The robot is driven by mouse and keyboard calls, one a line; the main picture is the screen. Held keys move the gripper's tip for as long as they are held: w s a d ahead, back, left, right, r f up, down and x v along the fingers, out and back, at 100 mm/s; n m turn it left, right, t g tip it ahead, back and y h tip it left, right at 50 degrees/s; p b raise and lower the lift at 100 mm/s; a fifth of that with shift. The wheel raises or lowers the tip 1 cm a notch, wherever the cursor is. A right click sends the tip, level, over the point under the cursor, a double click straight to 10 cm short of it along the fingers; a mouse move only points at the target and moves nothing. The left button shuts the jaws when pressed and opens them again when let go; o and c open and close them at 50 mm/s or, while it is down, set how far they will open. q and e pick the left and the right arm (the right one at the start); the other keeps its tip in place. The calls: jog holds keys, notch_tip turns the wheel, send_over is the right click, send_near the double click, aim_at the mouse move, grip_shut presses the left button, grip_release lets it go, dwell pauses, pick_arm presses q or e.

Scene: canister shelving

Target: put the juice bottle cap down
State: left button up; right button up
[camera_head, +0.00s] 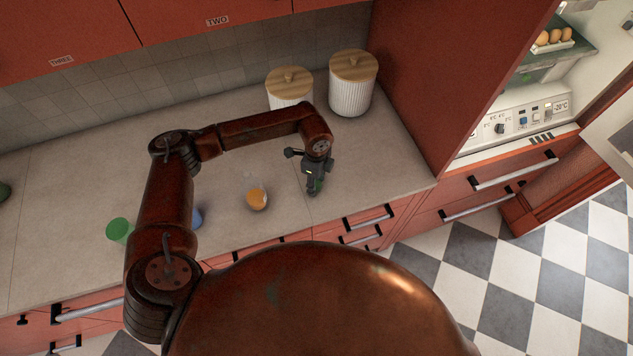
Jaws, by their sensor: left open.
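A clear vessel with orange juice (256,198), seen from above, stands on the counter left of my left gripper (314,189). My left gripper points down near the front edge of the counter, to the right of the juice and apart from it. It is open. A small green patch shows at its fingers; I cannot tell whether this is the juice bottle cap or part of the gripper. I cannot make out the cap for certain elsewhere. My right gripper is not in view.
Two white ribbed canisters with wooden lids (290,88) (352,82) stand at the back. A green cup (119,230) and a blue object (196,217), partly behind my arm, are at the left. An open fridge (530,105) is at the right. Counter (383,150) around the gripper is clear.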

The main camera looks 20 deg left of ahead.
pick_arm(q)
notch_tip(320, 180, up, 12)
jog(key=b, duration=0.1)
jog(key=shift+b, duration=0.4)
jog(key=shift+r, duration=0.1)
